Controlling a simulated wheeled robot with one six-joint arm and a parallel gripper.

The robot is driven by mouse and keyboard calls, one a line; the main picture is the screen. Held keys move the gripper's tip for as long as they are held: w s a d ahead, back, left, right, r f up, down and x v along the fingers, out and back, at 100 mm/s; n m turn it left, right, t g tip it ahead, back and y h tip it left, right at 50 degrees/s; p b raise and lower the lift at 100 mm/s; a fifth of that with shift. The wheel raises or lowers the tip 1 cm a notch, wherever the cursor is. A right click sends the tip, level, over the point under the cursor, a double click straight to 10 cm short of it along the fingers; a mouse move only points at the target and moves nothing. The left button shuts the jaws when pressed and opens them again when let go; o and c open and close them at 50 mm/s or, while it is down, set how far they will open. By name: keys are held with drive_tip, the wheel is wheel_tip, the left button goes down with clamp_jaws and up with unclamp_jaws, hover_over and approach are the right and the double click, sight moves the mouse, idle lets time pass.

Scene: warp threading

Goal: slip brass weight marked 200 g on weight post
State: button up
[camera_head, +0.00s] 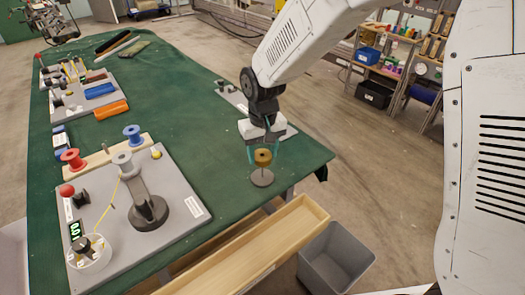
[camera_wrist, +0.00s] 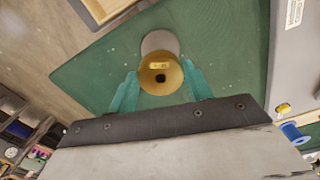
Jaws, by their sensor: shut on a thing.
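A round brass weight (camera_head: 263,157) with a dark centre hole is between the teal fingers of my gripper (camera_head: 264,149). In the wrist view the brass weight (camera_wrist: 160,84) shows a yellow label, too small to read for sure, and my gripper (camera_wrist: 159,92) has a finger at each side of it. A round grey disc base (camera_head: 261,178) stands near the table's front right corner, just below the weight; it also shows in the wrist view (camera_wrist: 160,41), partly behind the weight. A post on this base cannot be made out; the weight hides its middle.
A grey board (camera_head: 185,215) with a dark round base, spools and a small display stands to the left on the green table (camera_head: 190,90). An open wooden drawer (camera_head: 240,255) and a grey bin (camera_head: 336,258) are at the front. Bare green cloth lies around the disc.

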drive_tip(key=shift+f, duration=0.4)
idle(0.4)
drive_tip(key=o, duration=1.6)
drive_tip(key=shift+c, duration=0.2)
drive_tip(key=shift+r, duration=0.1)
drive_tip(key=shift+r, duration=2.9)
